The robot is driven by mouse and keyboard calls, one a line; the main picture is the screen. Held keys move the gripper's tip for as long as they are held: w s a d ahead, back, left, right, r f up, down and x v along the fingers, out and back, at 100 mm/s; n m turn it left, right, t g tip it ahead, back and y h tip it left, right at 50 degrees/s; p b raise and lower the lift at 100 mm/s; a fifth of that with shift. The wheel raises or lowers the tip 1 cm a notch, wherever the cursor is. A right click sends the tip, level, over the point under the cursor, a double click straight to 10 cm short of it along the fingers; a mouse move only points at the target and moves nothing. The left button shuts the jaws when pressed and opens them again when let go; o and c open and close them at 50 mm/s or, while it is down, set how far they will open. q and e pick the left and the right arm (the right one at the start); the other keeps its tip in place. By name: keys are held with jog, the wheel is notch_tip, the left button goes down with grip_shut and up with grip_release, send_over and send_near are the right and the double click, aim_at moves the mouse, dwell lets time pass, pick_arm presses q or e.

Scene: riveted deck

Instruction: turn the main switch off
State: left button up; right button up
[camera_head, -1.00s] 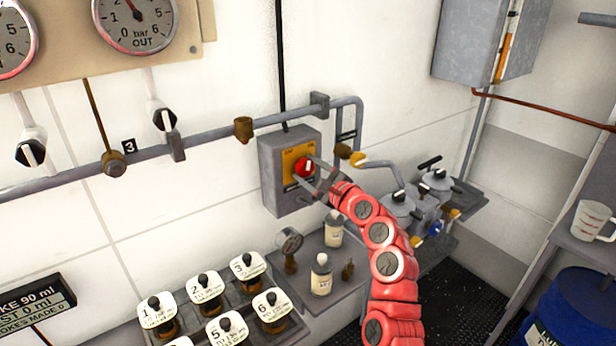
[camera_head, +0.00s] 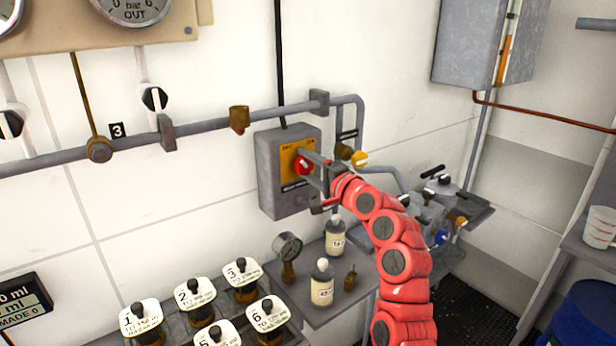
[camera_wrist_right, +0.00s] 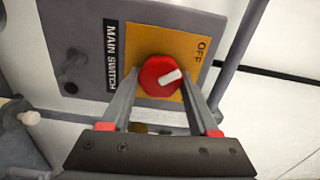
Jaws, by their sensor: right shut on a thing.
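The main switch is a round red knob (camera_head: 303,165) with a white pointer mark, on a yellow plate (camera_wrist_right: 201,75) on a grey wall box (camera_head: 270,182). The wrist view shows the red knob (camera_wrist_right: 152,72) and its white mark, slanting right and slightly up, towards the side of the plate printed OFF. A black MAIN SWITCH label (camera_wrist_right: 111,58) is on the opposite side. My right gripper (camera_head: 311,166) is shut on the knob, with one finger on each side (camera_wrist_right: 162,82). The fingers partly hide the knob in the head view. My left gripper is not in view.
A grey pipe (camera_head: 205,127) runs along the wall above and left of the box. Yellow-handled valve fittings (camera_head: 359,158) are right of the box.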

jog(key=shift+n+b, duration=0.55)
jog(key=shift+n, duration=0.15)
jog(key=o, duration=1.4)
jog(key=shift+c, duration=0.2)
jog(key=b+v, duration=0.2)
jog(key=v, duration=1.5)
jog(key=shift+s+b, duration=0.15)
jog(key=shift+b, duration=0.2)
jog(key=shift+d, duration=0.1)
